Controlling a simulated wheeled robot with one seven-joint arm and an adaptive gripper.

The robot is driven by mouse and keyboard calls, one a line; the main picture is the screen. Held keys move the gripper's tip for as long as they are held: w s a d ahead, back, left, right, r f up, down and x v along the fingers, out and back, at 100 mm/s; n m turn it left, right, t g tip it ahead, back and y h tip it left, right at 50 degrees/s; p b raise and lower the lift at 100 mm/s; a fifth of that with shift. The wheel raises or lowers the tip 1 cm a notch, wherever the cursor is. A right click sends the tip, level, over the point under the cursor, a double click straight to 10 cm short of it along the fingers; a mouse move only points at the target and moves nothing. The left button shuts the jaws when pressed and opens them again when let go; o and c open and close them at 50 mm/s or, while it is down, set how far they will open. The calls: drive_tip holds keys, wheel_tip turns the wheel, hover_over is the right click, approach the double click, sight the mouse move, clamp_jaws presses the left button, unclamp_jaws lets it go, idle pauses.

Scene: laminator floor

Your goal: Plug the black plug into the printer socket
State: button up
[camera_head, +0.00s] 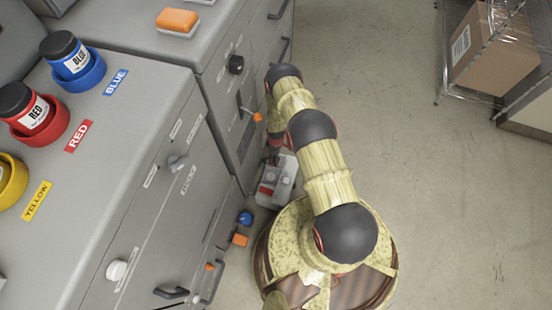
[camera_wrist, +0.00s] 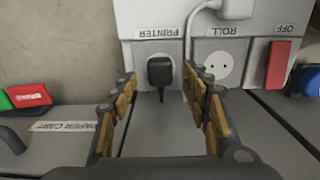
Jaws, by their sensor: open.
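The black plug (camera_wrist: 160,72) sits at the socket under the upside-down PRINTER label (camera_wrist: 160,32) in the wrist view, covering the socket face. It looks set against the plate, but how deep it sits I cannot tell. A short black tail points from it toward my gripper. My gripper (camera_wrist: 157,84) is open, its fingertips on either side of the plug with a visible gap on each side. In the head view my arm hides the plug; the socket box (camera_head: 283,182) shows partly beside my base.
An empty ROLL socket (camera_wrist: 218,68) and a red OFF switch (camera_wrist: 278,62) are right of the plug. A white cable (camera_wrist: 189,38) runs close by. Grey cabinets (camera_head: 150,120) with knobs and handles stand left; open floor (camera_head: 440,200) lies right, below a wire rack (camera_head: 490,60).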

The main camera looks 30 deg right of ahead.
wheel_tip(320, 180, up, 10)
idle(0.5)
drive_tip(key=shift+f, duration=0.1)
idle(0.4)
